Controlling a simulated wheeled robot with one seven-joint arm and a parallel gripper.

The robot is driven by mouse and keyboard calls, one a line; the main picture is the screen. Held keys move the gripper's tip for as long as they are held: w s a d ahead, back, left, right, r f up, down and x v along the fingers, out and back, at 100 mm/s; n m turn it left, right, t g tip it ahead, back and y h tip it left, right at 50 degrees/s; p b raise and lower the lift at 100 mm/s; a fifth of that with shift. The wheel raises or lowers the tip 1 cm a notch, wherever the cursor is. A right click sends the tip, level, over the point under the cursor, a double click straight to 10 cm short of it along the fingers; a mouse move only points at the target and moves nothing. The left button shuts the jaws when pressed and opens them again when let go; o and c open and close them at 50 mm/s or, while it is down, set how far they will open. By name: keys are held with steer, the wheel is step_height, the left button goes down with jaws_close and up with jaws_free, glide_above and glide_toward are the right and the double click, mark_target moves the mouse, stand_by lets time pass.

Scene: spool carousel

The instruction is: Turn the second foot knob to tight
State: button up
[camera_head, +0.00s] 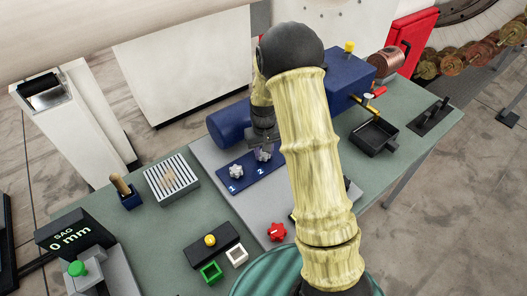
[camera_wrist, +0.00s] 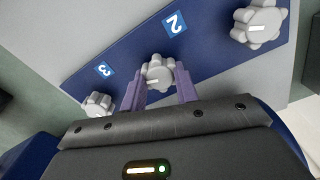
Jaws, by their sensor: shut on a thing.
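A blue plate (camera_head: 245,181) carries grey lobed foot knobs with number labels. The second knob (camera_wrist: 158,71), beside the label 2 (camera_wrist: 174,22), sits between the two purple fingers of my gripper (camera_wrist: 159,88). My gripper is shut on it. A pale mark shows on its top. In the head view the second knob (camera_head: 263,155) is just below my gripper (camera_head: 263,143). The first knob (camera_head: 236,171) stands free to its left, and it also shows in the wrist view (camera_wrist: 258,22). The third knob (camera_wrist: 98,104) is free; my arm hides it in the head view.
A blue machine body (camera_head: 230,123) lies close behind the plate. A red star knob (camera_head: 277,232), a grooved grey block (camera_head: 172,180) and a black block with a yellow button (camera_head: 210,240) stand nearby. A display (camera_head: 75,232) reads SAG 0 mm. A black tray (camera_head: 374,136) is right of my arm.

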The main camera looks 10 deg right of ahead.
steer(key=shift+m, duration=0.6)
steer(key=o, duration=1)
step_height(320, 180, up, 18)
steer(key=shift+f+b, duration=0.25)
steer(key=shift+b, duration=0.9)
steer(key=shift+s, duration=0.15)
